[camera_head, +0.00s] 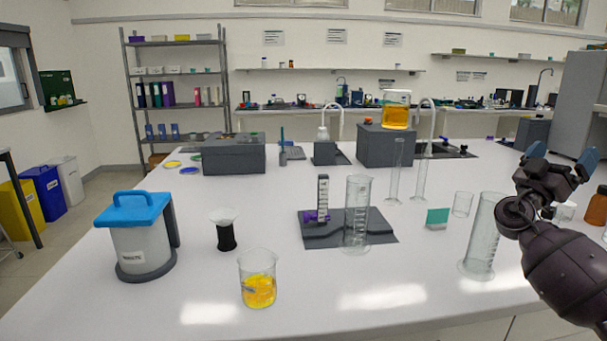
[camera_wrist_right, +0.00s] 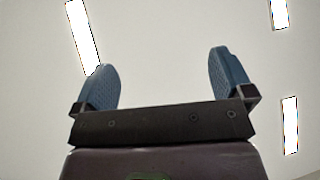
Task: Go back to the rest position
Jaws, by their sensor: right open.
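My right gripper (camera_head: 558,160) is at the right of the head view, raised above the right side of the bench. It points up and away from the bench, and its blue fingers are apart with nothing between them. In the right wrist view my right gripper (camera_wrist_right: 165,82) shows the two blue fingers wide apart against the ceiling. My left gripper is not in the head view.
On the white bench (camera_head: 330,292) stand a beaker of yellow liquid (camera_head: 259,289), a blue-lidded container (camera_head: 137,235), a black stand with a white funnel (camera_head: 225,232), and a cylinder on a dark base (camera_head: 357,212). A tall cylinder (camera_head: 480,237) stands close beside my right arm.

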